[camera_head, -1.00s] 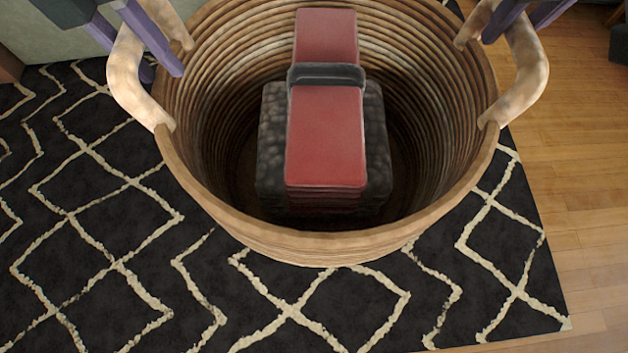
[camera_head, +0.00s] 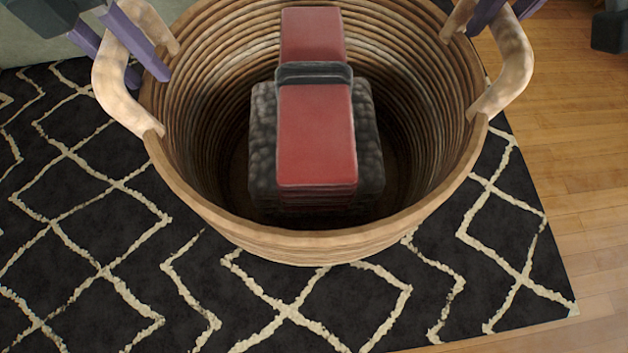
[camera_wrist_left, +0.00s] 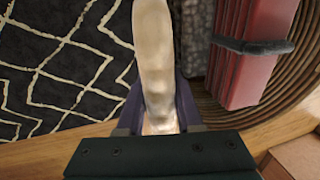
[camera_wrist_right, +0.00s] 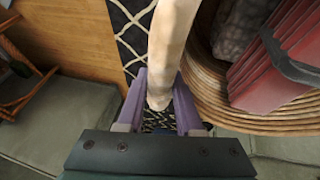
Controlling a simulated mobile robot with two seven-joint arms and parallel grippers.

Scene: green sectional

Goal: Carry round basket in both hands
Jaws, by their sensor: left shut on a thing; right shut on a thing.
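The round basket (camera_head: 300,246) is woven in tan coils and fills the upper middle of the head view. A red block-like thing with a dark band (camera_head: 316,140) and a dark grey rough-textured thing (camera_head: 262,150) lie inside it. My left gripper (camera_head: 136,48) is shut on the basket's left handle (camera_head: 112,85); the handle lies between its purple fingers (camera_wrist_left: 158,105) in the left wrist view. My right gripper (camera_head: 500,12) is shut on the right handle (camera_head: 512,70), which also shows between its fingers (camera_wrist_right: 160,100) in the right wrist view. The fingertips are partly hidden.
A black rug with cream zigzag lines (camera_head: 90,230) lies below the basket. A green sofa seat (camera_wrist_right: 60,130) and a wooden chair-like thing (camera_wrist_right: 20,90) show in the right wrist view.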

